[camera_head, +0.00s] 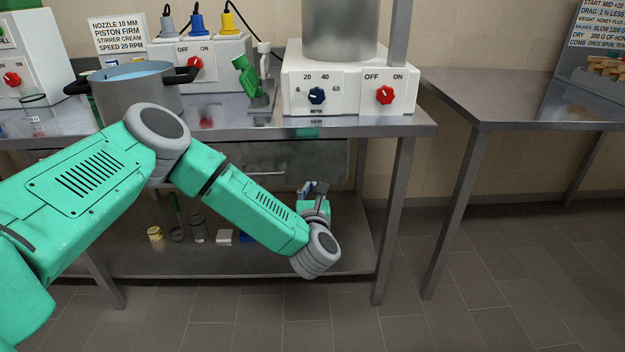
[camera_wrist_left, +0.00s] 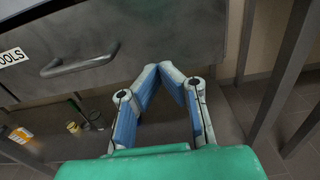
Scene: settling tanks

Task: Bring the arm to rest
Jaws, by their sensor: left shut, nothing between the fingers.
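My left arm is green and comes in from the left in the head view, bent in front of the steel table. My left gripper (camera_head: 314,188) is small and partly hidden there, at the height just below the drawer. In the left wrist view the left gripper (camera_wrist_left: 168,75) shows large, with blue-padded fingers meeting at their tips and nothing between them. It is in front of and below the drawer (camera_wrist_left: 75,50), apart from it as far as I can tell. My right gripper is not in view.
The steel table (camera_head: 345,127) carries a pot (camera_head: 140,97), a white switch box (camera_head: 345,88) and a green clamp-like tool (camera_head: 247,77). Jars and small items stand on the lower shelf (camera_head: 230,262). A second steel table (camera_head: 505,100) stands at right. The floor between the tables is clear.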

